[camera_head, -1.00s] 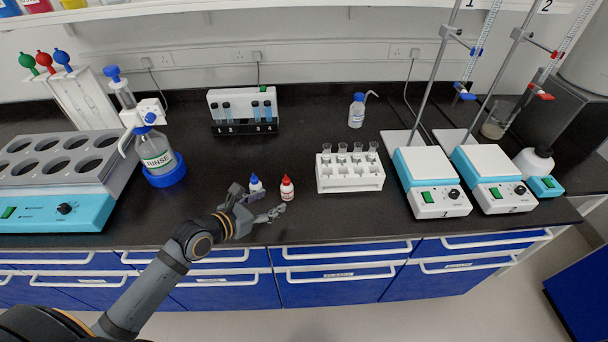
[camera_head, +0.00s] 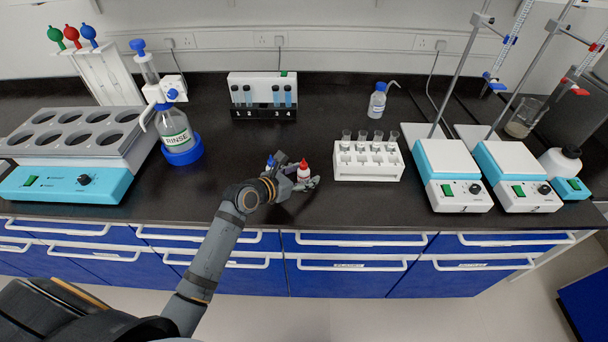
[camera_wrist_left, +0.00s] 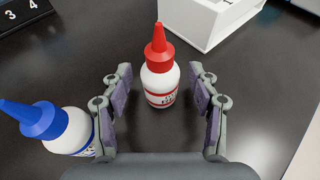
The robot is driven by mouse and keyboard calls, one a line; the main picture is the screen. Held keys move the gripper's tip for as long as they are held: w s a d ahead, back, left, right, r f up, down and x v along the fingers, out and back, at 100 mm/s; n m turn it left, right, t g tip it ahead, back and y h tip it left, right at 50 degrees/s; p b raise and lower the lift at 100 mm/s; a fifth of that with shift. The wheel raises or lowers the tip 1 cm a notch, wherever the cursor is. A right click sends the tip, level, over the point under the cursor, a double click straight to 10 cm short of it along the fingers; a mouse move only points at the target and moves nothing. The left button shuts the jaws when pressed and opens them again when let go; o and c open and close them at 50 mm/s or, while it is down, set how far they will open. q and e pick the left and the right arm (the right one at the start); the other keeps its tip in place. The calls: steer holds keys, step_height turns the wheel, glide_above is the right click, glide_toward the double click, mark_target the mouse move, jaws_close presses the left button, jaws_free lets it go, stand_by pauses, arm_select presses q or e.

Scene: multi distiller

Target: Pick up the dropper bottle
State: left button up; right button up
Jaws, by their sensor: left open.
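A white dropper bottle with a red cap (camera_head: 304,171) stands upright on the black bench; it also shows in the left wrist view (camera_wrist_left: 160,75). My left gripper (camera_head: 298,180) is open, with its fingers on either side of the red-capped bottle; in the wrist view (camera_wrist_left: 160,88) there is a gap between each finger and the bottle. A second dropper bottle with a blue cap (camera_wrist_left: 55,127) stands to the left, close to the left finger. In the head view it (camera_head: 270,162) is mostly hidden by the gripper. My right gripper is not in view.
A white tube rack (camera_head: 368,167) stands right of the bottles. A numbered vial rack (camera_head: 262,90) and a wash bottle (camera_head: 377,102) stand behind. The bench between them is clear.

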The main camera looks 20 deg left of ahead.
arm_select(q)
steer(key=shift+w+d, duration=0.15)
steer(key=shift+w, duration=0.1)
steer(key=shift+s, duration=0.2)
steer(key=shift+c, duration=1)
steer(key=c, duration=0.8)
steer(key=shift+r, duration=0.1)
